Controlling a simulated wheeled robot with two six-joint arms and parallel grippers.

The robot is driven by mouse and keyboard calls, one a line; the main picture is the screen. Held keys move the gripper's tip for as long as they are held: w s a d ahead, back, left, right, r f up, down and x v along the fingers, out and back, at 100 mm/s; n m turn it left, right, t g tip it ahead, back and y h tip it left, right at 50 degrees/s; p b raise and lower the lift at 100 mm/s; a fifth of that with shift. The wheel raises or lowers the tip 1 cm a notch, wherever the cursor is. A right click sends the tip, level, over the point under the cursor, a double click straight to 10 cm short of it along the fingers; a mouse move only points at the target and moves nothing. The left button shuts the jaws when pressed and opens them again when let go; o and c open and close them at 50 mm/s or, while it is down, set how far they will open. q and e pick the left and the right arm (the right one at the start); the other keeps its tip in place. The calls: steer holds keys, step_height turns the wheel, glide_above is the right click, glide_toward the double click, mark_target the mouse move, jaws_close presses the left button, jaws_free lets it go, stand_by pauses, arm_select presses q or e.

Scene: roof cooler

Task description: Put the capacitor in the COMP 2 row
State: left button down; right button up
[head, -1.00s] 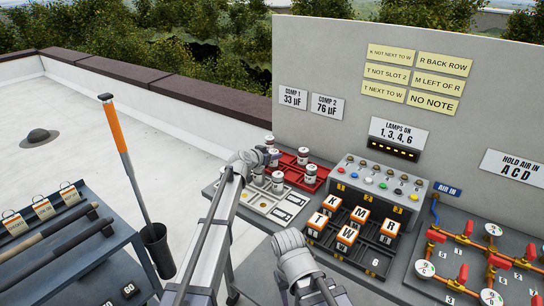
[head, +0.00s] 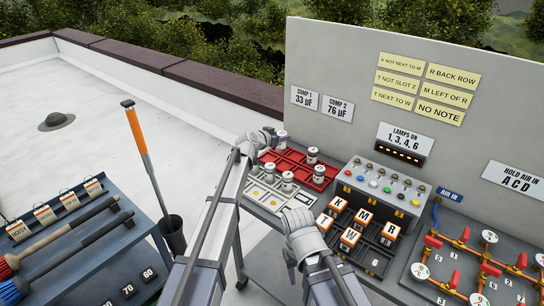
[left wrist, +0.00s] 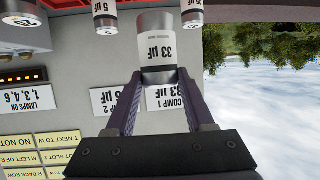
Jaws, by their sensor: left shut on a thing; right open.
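My left gripper (head: 270,138) is shut on a white capacitor labelled 33 µF (left wrist: 157,48), seen clearly in the upside-down left wrist view. In the head view the gripper is at the back left of the red tray (head: 268,157), and the held capacitor is largely hidden there. Capacitors stand in the red tray, one at its back (head: 312,155) and one farther forward (head: 318,173).
Lettered blocks (head: 350,236) sit in a dark rack right of the trays. Behind them is a grey lamp box (head: 380,188). Red-handled pipework (head: 465,255) fills the right. The grey board (head: 450,140) rises behind the bench. A blue tool cart (head: 90,250) stands left.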

arm_select(q)
glide_above(254, 196)
steer(key=shift+n+y, duration=0.3)
step_height(254, 196, down, 10)
steer(key=b, duration=1)
steer(key=shift+w+a, duration=0.1)
steer(key=shift+r, duration=0.15)
steer(key=shift+c, duration=1.3)
jaws_free()
steer(key=shift+r, duration=0.15)
steer(key=p+v, duration=0.4)
steer(key=v, duration=0.8)
steer(key=shift+f+p, duration=0.3)
steer(key=shift+p, duration=0.1)
